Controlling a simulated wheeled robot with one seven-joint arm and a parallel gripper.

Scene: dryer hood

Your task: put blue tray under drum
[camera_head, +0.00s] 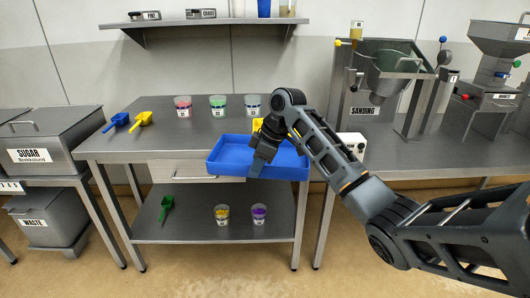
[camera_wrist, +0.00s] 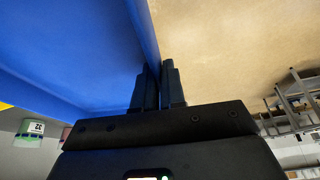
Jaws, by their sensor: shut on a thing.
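The blue tray (camera_head: 228,157) is held in front of the left table's front edge, roughly level with the tabletop. My gripper (camera_head: 257,168) is shut on the tray's near wall. In the wrist view my gripper (camera_wrist: 158,85) has one finger on each side of the wall of the blue tray (camera_wrist: 85,60). The tray looks empty, though my arm hides part of its inside. The drum (camera_head: 385,72) is a grey tilted vessel in a frame on the right table, above the "SANDING" label.
Several cups, among them a green one (camera_head: 218,105), stand on the left table (camera_head: 150,112) behind the tray. A blue scoop (camera_head: 117,121) and a yellow scoop (camera_head: 142,120) lie at its left. A white control box (camera_head: 352,143) stands near the drum frame. Another machine (camera_head: 490,80) stands farther right.

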